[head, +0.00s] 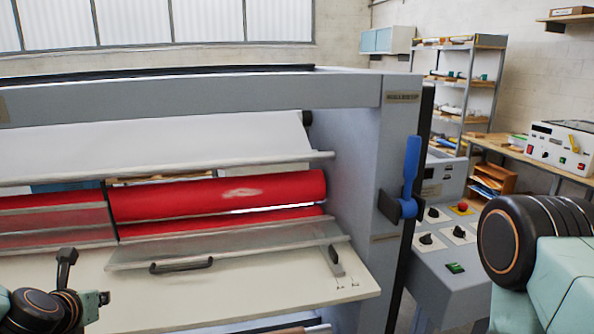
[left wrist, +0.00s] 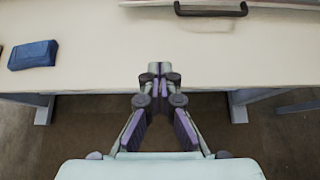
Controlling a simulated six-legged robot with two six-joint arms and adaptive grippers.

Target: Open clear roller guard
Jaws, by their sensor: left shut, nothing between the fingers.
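The clear roller guard (head: 235,237) is a see-through panel low in front of the red roller (head: 220,197). A black bar handle (head: 181,266) is fixed to its lower front edge. The handle also shows at the top of the left wrist view (left wrist: 211,11). My left gripper (left wrist: 160,70) is shut and empty, with its tips over the front part of the pale table. It is apart from the handle, which lies farther in and to the right. In the head view only part of my left arm shows, at the lower left. My right gripper is out of view.
The pale feed table (head: 300,287) is mostly clear. A blue block (left wrist: 33,55) lies on it to the left. A blue lever (head: 411,170) stands on the right side frame, beside a control panel (head: 455,245) with knobs and a red button.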

